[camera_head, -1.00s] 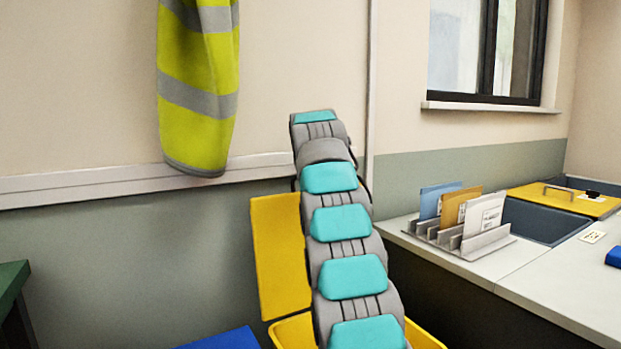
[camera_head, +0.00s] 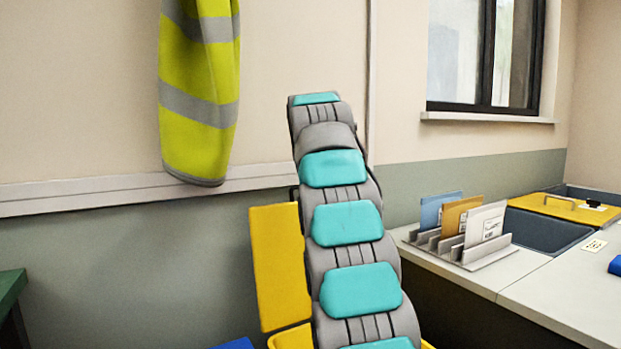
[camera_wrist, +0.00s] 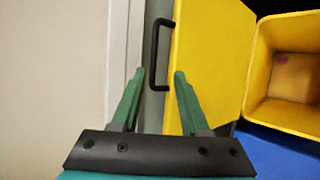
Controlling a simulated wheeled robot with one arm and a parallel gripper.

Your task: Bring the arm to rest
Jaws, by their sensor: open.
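My arm (camera_head: 345,222), grey with teal pads, stands upright in the middle of the head view, in front of the wall. In the wrist view my gripper (camera_wrist: 159,74) shows two green fingers spread apart with nothing held between them. Beyond the fingertips is the black handle (camera_wrist: 156,50) of a yellow lid (camera_wrist: 212,60); I cannot tell how far off it is. In the head view the gripper is hidden.
The yellow lid (camera_head: 280,265) stands open beside my arm, above a yellow bin (camera_wrist: 255,70). A grey counter (camera_head: 470,277) with a folder rack (camera_head: 480,258) is at the right. A hi-vis vest (camera_head: 200,95) hangs at the left. A green table edge (camera_head: 12,285) shows at far left.

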